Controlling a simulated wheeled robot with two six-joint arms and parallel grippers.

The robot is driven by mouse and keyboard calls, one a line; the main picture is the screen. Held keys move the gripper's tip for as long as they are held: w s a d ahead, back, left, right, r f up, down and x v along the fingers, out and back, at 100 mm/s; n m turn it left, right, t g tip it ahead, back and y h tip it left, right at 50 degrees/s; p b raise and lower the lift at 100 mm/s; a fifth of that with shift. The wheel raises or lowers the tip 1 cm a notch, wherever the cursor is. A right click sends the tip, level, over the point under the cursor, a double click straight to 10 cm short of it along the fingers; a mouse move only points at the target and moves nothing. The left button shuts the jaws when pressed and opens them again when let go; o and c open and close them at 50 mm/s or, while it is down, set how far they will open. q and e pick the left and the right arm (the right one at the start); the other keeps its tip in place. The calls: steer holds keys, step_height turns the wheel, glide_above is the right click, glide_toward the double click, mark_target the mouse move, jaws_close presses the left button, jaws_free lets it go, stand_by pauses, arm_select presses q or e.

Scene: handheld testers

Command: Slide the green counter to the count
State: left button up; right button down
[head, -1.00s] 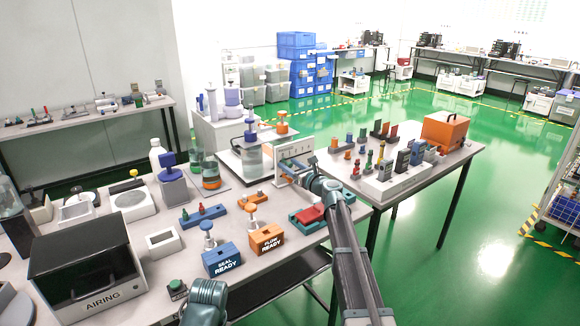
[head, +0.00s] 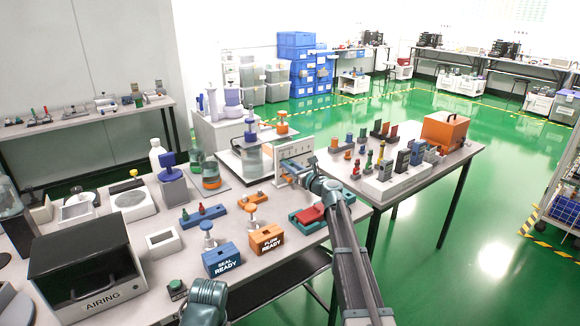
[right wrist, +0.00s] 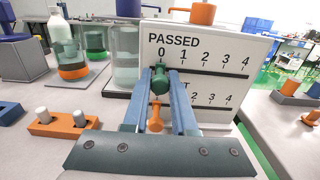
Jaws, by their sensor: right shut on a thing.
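The white count board (right wrist: 215,52) stands upright in the right wrist view, with a PASSED row numbered 0 to 4 above a second numbered row. It also shows in the head view (head: 296,148). The green counter (right wrist: 159,80) is on the PASSED row at about 0. My right gripper (right wrist: 161,74) has its blue fingers on either side of the green counter and is shut on it. An orange counter (right wrist: 155,121) is below, near the start of the second row, partly between the fingers. In the head view my right gripper (head: 288,167) is at the board's face and hides the counters.
Clear vessels stand behind and left of the board. An orange block with pegs (right wrist: 62,124) lies to its left. Blue SEAL READY (head: 221,261) and orange FLOW READY (head: 266,240) boxes are at the table's front. A red-and-green fixture (head: 308,216) sits near the right edge.

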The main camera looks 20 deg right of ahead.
steer(key=shift+d, duration=0.1)
stand_by(0.6)
steer(key=d, duration=0.2)
steer(key=w+d, duration=0.2)
steer(key=d, duration=0.1)
steer(key=shift+w+d, duration=0.1)
steer(key=shift+d, duration=0.25)
steer(key=shift+a, duration=0.1)
steer(key=c, duration=0.7)
jaws_free()
steer(key=shift+s, duration=0.2)
steer(key=v, duration=1.3)
steer(key=shift+s, duration=0.3)
